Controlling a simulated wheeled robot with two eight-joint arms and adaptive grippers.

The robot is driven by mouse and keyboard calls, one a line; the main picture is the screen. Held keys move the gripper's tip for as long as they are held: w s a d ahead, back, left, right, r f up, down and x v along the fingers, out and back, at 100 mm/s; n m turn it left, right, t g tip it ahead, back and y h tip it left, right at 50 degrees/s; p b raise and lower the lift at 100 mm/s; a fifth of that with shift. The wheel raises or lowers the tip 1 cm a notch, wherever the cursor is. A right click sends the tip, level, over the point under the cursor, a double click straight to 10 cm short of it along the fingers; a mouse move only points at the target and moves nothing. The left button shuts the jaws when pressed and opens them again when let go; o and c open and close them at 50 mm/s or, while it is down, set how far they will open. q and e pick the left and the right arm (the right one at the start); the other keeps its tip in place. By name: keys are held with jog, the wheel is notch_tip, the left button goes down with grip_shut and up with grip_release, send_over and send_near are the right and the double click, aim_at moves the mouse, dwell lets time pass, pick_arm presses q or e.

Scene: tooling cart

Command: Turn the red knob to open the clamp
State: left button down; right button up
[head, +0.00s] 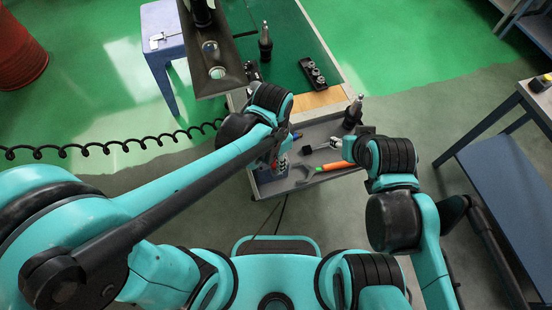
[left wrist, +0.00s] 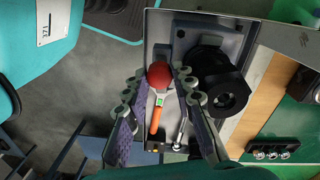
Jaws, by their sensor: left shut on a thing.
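A round red knob (left wrist: 160,75) shows in the left wrist view between the two fingertips of my left gripper (left wrist: 159,80), which is shut on it. Just right of it is a black cylindrical clamp-like fixture (left wrist: 215,82) with a round opening. In the head view my left gripper (head: 278,150) reaches down at the cart's near edge, and my arm hides the knob there. My right gripper (head: 348,147) hangs over the right side of the cart's lower tray; its fingers are too unclear to tell their state.
The grey lower tray (head: 265,188) holds an orange-handled tool (head: 330,168). Tapered tool holders (head: 265,42) and a black block (head: 313,74) stand on the cart's green top (head: 290,50). A blue stool (head: 163,45) is at the back left, a blue table (head: 500,150) at right.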

pick_arm(q)
jog(key=c, duration=1.3)
grip_release()
jog(key=shift+o, duration=0.2)
